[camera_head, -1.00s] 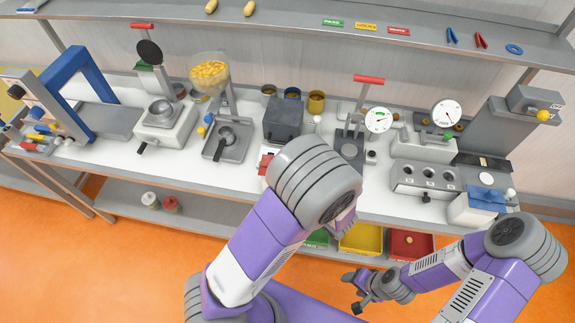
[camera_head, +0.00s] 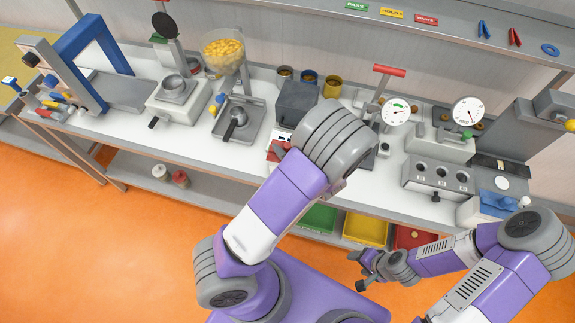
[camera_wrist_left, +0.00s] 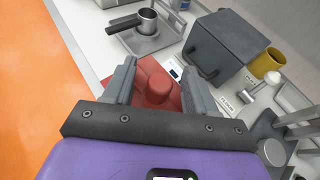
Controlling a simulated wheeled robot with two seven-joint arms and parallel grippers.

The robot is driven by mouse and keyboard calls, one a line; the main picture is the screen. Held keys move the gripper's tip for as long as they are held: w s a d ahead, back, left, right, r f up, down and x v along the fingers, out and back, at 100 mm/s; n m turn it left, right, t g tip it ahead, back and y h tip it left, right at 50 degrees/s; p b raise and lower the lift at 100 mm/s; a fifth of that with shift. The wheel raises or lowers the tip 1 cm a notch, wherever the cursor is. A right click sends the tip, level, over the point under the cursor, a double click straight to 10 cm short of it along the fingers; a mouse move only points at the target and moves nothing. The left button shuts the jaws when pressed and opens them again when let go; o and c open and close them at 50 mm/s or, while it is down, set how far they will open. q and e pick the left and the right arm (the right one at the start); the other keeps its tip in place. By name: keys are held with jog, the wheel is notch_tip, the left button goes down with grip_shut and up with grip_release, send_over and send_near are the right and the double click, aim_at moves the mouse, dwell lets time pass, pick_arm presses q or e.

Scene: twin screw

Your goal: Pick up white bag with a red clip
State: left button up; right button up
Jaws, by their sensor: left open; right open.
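I cannot make out a white bag with a red clip in either view. In the left wrist view, my left gripper (camera_wrist_left: 160,77) is open, with its fingers on either side of a red block-like thing with a round knob (camera_wrist_left: 157,88). I cannot tell whether they touch it. In the head view, this red thing (camera_head: 277,151) sits at the bench's front edge, partly hidden by my left arm, which also hides the left fingers. My right gripper (camera_head: 362,269) is open and empty, low in front of the bench. A red clip-like piece (camera_head: 514,37) lies on the upper shelf.
A dark grey box (camera_wrist_left: 222,48) and a yellow cup (camera_wrist_left: 267,62) stand beside the left gripper. A metal pot (camera_wrist_left: 147,20) is beyond. Dial gauges (camera_head: 396,112) stand to the right. Green, yellow and red bins (camera_head: 365,230) are below the bench.

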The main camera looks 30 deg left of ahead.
pick_arm(q)
jog(key=shift+c, duration=0.5)
grip_shut()
jog(key=shift+r, duration=0.1)
